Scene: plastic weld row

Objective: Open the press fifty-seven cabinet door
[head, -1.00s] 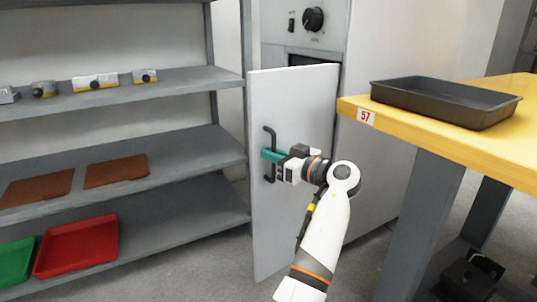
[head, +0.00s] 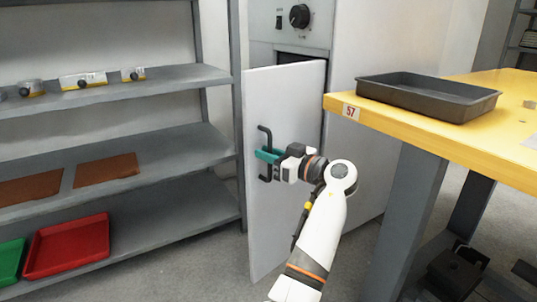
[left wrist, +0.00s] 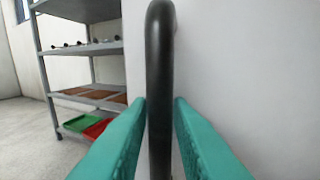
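The white cabinet door (head: 285,215) stands ajar, swung out toward me, with a dark gap (head: 300,58) above its top edge. Its black bar handle (head: 266,138) is upright near the door's left edge. My left gripper (head: 267,155) has its teal fingers around the handle's middle. In the left wrist view, the fingers (left wrist: 160,108) press on both sides of the handle (left wrist: 160,60), with the door's pale face (left wrist: 240,60) behind. My right gripper is not in view.
A yellow table (head: 450,140) labelled 57 (head: 351,112) stands close to the right of the door, with a dark tray (head: 425,107) on it. A grey shelf rack (head: 170,155) is on the left, close to the door's free edge. Floor shows between them.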

